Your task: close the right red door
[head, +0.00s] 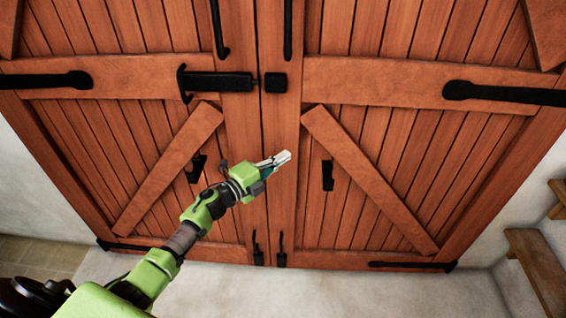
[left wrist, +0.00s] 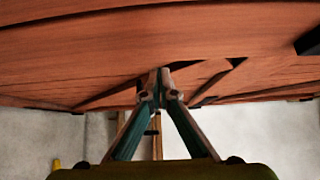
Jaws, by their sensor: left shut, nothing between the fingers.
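The right red door (head: 345,80) is a reddish-brown plank door with a diagonal brace and black iron hinges. It meets the left door (head: 150,75) at a central seam, and I see no clear gap between them. My left gripper (head: 284,158) is in front of the right door near the seam, below the black bolt (head: 220,82). Its fingers are together and empty; whether they touch the door cannot be told. In the left wrist view the shut fingertips (left wrist: 158,88) show against red wood (left wrist: 70,60). My right gripper is in neither view.
A black catch (head: 275,82) sits on the right door's inner edge. Small black floor bolts (head: 282,250) are at the bottom. Wooden steps or shelves (head: 540,268) stand at the right by a white wall. The pale floor (head: 330,290) before the doors is clear.

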